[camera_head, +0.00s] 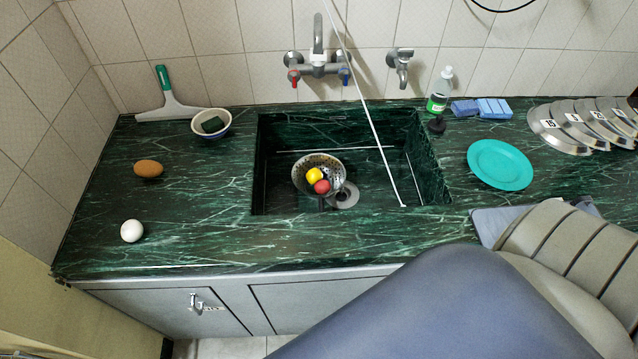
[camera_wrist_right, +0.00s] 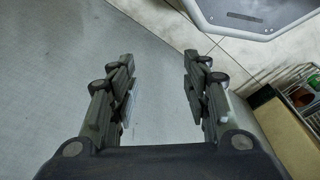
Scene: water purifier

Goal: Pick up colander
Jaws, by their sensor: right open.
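The colander (camera_head: 322,162) is a small metal bowl with holes. It sits inside the dark green sink basin (camera_head: 272,195) in the counter. It holds a yellow round item (camera_head: 314,174) and a red round item (camera_head: 322,187), with something dark and white partly hidden beside them. My right gripper (camera_wrist_right: 160,95) is open and empty in the right wrist view. It faces a plain grey surface and pale floor, with no colander in that view. My right gripper does not show in the head view, where my arm crosses the lower right. My left gripper is not in view.
A thin white hose (camera_head: 372,115) hangs into the sink beside the colander. Taps (camera_head: 318,65) stand over the basin. A brown egg (camera_head: 148,169), a white egg (camera_head: 132,231) and a bowl (camera_head: 224,131) are left. A teal plate (camera_head: 499,164) and metal lids (camera_head: 562,135) are right.

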